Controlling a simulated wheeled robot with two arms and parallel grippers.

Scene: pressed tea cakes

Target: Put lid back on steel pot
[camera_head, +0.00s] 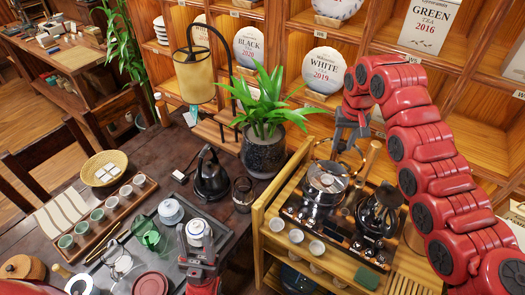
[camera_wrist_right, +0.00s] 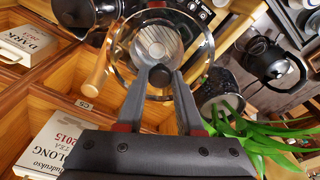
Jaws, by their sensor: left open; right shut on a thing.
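The steel pot (camera_head: 323,193) stands on a black double cooktop on a wooden cart. Its bare metal inside shows through the glass in the right wrist view (camera_wrist_right: 156,42). My right gripper (camera_head: 350,150) is above the pot and shut on the black knob (camera_wrist_right: 160,76) of the glass lid (camera_wrist_right: 124,62). The lid is over the pot in the wrist view; I cannot tell whether its rim touches the pot. My left gripper (camera_head: 200,258) is low over the dark tea table, away from the pot, open.
A dark pan or kettle (camera_head: 378,215) stands on the cooktop right of the pot. Small cups (camera_head: 296,237) line the cart's front. A potted plant (camera_head: 264,152) and a black kettle (camera_head: 211,176) stand to the left. Shelves with tea cakes (camera_head: 324,72) rise behind.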

